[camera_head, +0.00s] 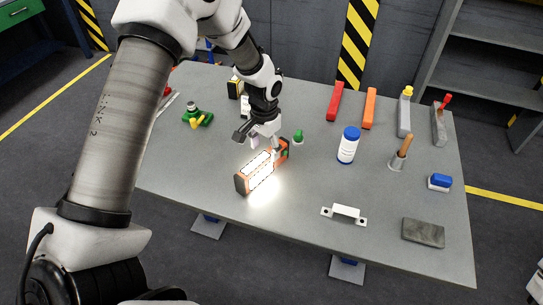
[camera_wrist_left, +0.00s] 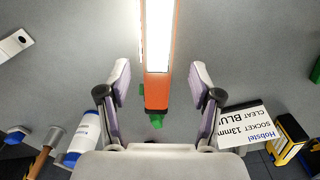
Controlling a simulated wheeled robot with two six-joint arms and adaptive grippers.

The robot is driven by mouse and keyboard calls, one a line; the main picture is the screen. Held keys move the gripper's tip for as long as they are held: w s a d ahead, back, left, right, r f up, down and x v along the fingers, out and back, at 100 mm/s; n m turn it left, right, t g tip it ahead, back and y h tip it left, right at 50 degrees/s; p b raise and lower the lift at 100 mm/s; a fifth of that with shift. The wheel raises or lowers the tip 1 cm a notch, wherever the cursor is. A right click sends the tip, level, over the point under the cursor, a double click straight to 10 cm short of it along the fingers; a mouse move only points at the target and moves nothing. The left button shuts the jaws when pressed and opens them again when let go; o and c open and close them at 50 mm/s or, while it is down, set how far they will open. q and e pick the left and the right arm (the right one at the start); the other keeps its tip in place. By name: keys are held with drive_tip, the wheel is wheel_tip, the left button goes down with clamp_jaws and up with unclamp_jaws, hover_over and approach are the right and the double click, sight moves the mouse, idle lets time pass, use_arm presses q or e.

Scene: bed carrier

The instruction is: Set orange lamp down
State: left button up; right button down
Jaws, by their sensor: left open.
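The orange lamp (camera_head: 245,181) lies on the grey table with its long white panel lit. In the left wrist view the lamp (camera_wrist_left: 157,90) runs up the picture, its orange end between my fingers. My left gripper (camera_head: 262,141) is above the far end of the lamp in the head view. Its fingers, in the left wrist view (camera_wrist_left: 160,82), are spread with a gap on each side of the lamp. My right gripper is not in view.
The grey table (camera_head: 300,215) also holds a blue-capped white bottle (camera_head: 348,146), a white bracket (camera_head: 344,213), a dark block (camera_head: 423,232) and a green-and-yellow part (camera_head: 198,118). Red and orange bars (camera_head: 369,108) lie at the back. Bare tabletop lies right of the lamp.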

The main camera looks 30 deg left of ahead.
sight(262, 159)
use_arm(q)
drive_tip(key=s+f, duration=0.1)
drive_tip(key=f+p, duration=0.1)
drive_tip(key=f, duration=0.1)
drive_tip(key=shift+s+f, duration=0.15)
drive_tip(key=shift+s, duration=0.25)
drive_tip(key=f, duration=0.3)
drive_tip(key=shift+w+f+p, duration=0.2)
drive_tip(key=shift+w+p, duration=0.15)
drive_tip(key=shift+w, duration=0.05)
drive_tip(key=shift+s+r, duration=0.15)
drive_tip(key=shift+s, duration=0.05)
drive_tip(key=shift+c, duration=0.6)
clamp_jaws()
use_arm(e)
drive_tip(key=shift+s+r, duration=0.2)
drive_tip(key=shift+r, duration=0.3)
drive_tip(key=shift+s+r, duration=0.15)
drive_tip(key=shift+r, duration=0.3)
